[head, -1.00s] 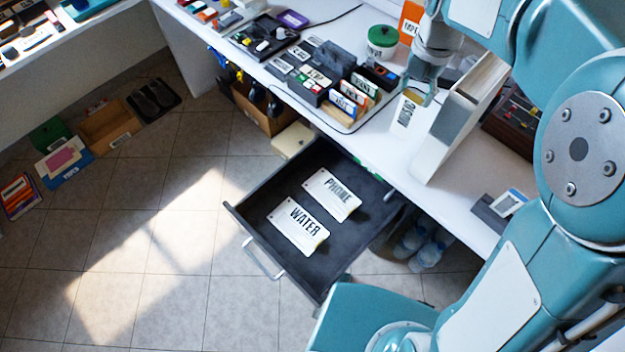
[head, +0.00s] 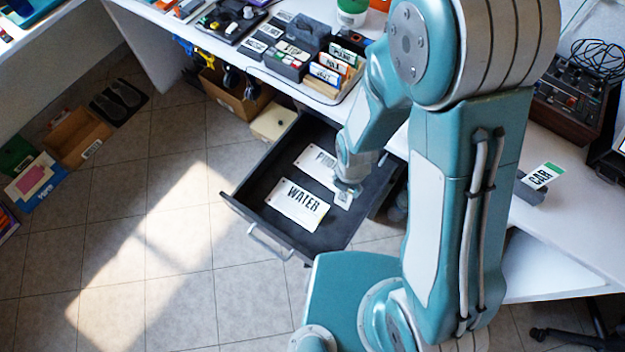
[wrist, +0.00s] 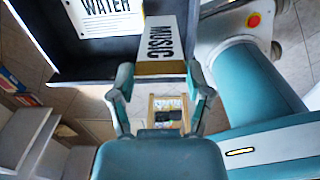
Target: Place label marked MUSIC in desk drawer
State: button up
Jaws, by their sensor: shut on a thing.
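My gripper (head: 347,182) is over the right part of the open desk drawer (head: 262,188), pointing down. In the wrist view my gripper (wrist: 160,78) is shut on the white label marked MUSIC (wrist: 163,40), which reaches out past the fingertips. In the head view only a small piece of this label (head: 345,198) shows below the fingers. I cannot tell whether it touches the drawer floor. A label marked WATER (head: 297,205) lies in the drawer; it also shows in the wrist view (wrist: 110,22). A label marked PHONE (head: 314,160) lies behind it, partly hidden by my gripper.
The white desk (head: 375,112) stands right behind the drawer, with a rack of upright labels (head: 335,75) near its edge. A CAR label (head: 543,176) stands at the right. A cardboard box (head: 235,98) is under the desk.

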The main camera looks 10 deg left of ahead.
jog(key=w+a+f, duration=0.9)
jog(key=f, duration=0.3)
jog(key=shift+f, duration=0.2)
jog(key=o, duration=0.7)
